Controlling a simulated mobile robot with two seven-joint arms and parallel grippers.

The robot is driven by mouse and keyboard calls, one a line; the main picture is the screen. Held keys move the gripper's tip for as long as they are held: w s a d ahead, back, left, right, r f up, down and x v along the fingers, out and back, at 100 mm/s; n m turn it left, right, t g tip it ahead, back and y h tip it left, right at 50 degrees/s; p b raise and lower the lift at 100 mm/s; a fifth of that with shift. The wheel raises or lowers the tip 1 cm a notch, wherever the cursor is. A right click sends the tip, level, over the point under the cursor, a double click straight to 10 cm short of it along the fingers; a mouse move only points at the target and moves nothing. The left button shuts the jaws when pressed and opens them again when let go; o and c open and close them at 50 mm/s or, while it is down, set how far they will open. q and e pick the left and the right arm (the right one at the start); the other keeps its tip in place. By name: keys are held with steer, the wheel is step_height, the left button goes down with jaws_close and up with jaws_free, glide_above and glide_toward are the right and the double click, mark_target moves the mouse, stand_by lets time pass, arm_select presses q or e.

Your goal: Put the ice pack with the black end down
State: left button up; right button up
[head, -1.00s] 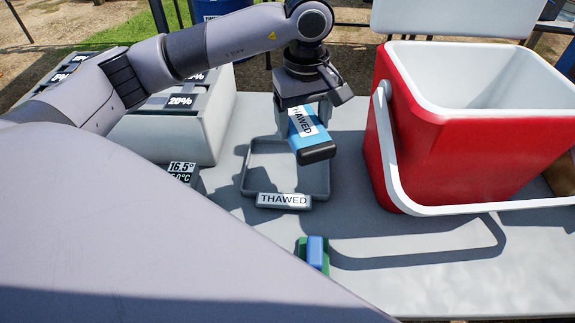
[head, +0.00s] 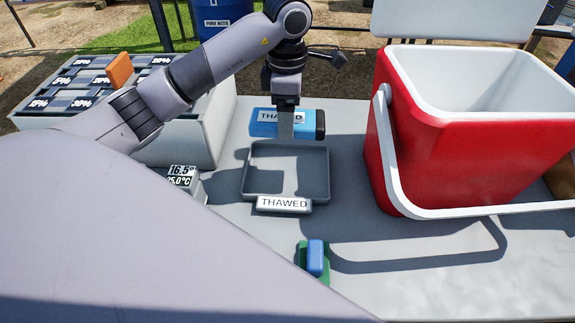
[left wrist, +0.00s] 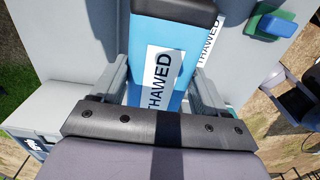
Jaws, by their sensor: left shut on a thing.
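The ice pack (head: 266,124) is blue with a black end and a white label reading THAWED. My left gripper (head: 284,128) is shut on it and holds it level above the back part of a grey tray (head: 325,178). The tray looks empty and has a THAWED sign (head: 284,204) at its front. In the left wrist view the ice pack (left wrist: 194,38) lies between the two fingers, with its dark end at the top. My right gripper is not in view.
A red cooler (head: 450,155) with a white handle stands open right of the tray. A grey box with percent-labelled slots and an orange block (head: 119,69) is at left. A small display (head: 182,175) and a blue-green object (head: 315,257) are near the tray.

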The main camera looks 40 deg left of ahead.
mark_target(287, 173)
arm_select(q)
step_height(287, 173, down, 14)
steer(key=shift+r, duration=0.1)
stand_by(0.4)
steer(key=o, duration=1.3)
steer(key=shift+f, duration=0.2)
step_height(287, 173, up, 12)
steer(key=shift+r, duration=0.15)
steer(key=shift+s, duration=0.1)
